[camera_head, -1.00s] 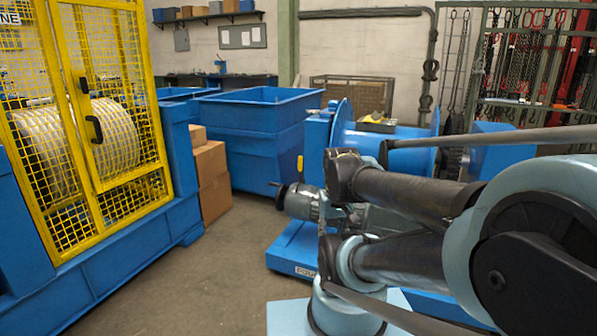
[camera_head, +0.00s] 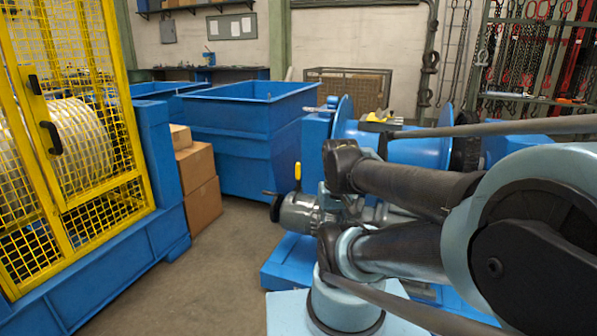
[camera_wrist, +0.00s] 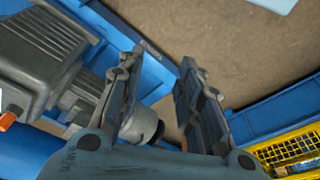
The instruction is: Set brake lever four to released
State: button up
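A short yellow-handled lever (camera_head: 297,171) stands about upright above the grey motor unit (camera_head: 300,211) on the blue winch base (camera_head: 290,262) in the head view. I cannot read a number on it, so I cannot tell that it is lever four. In the wrist view my gripper (camera_wrist: 162,57) is open, with nothing between its fingers. A grey ribbed motor (camera_wrist: 45,45) and a dark round end (camera_wrist: 147,124) lie beside and beyond the left finger. No yellow lever handle is recognisable there. My gripper is hidden behind my arm in the head view.
A blue winch drum (camera_head: 410,155) stands behind my arm. A yellow mesh cage (camera_head: 60,150) on a blue base is at left, with cardboard boxes (camera_head: 203,205) beside it. A blue bin (camera_head: 240,140) stands at the back. The floor (camera_head: 225,262) between cage and winch is clear.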

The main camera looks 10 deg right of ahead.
aim_at(297, 165)
jog(key=i, duration=0.3)
jog(key=u, duration=0.05)
jog(key=k, duration=1.35)
jog(key=z, duration=0.4)
jog(key=i, duration=1.7)
jog(key=u, duration=0.5)
